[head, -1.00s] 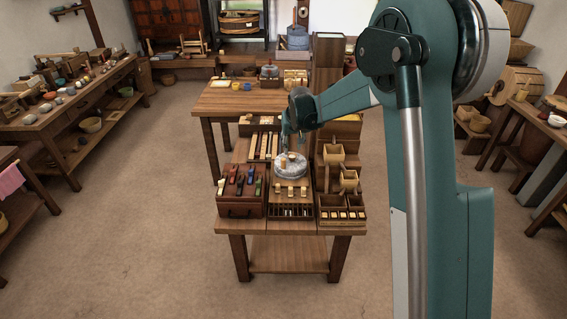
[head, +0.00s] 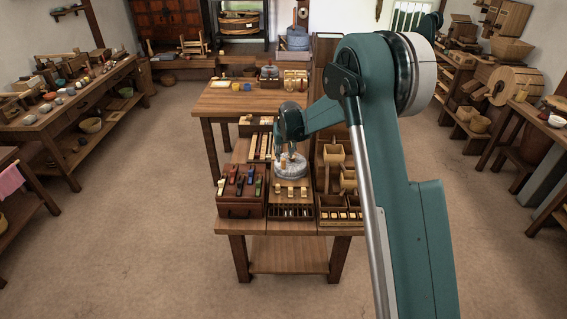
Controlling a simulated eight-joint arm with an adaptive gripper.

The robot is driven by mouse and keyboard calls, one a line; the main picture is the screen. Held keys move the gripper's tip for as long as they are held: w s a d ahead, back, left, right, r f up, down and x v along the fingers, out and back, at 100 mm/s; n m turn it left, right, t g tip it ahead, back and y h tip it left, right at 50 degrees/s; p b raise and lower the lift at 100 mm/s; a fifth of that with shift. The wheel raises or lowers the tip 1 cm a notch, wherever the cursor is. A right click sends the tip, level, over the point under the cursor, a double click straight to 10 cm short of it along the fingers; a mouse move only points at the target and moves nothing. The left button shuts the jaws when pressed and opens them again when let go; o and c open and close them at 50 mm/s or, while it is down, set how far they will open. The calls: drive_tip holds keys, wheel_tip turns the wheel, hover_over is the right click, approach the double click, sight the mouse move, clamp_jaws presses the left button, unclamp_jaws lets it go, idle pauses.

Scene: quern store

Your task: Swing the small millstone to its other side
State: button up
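The small millstone (head: 291,168) is a round grey stone in the middle of the near table (head: 275,226). My gripper (head: 288,152) points down over it from above, at its upper part. The fingers are small and partly lost against the grey stone. I cannot tell whether they touch it or whether they are open or shut. The millstone's handle cannot be made out clearly behind the gripper.
A dark red box (head: 241,196) with several coloured handles stands left of the stone. Wooden boxes (head: 334,153) stand close on its right. A row of pale wooden blocks (head: 290,191) lies in front. Another table (head: 245,103) stands behind.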

sight(284, 160)
drive_tip(key=shift+f, duration=0.1)
drive_tip(key=shift+b+x, duration=0.8)
drive_tip(key=shift+x, duration=3)
drive_tip(key=shift+c, duration=0.2)
clamp_jaws()
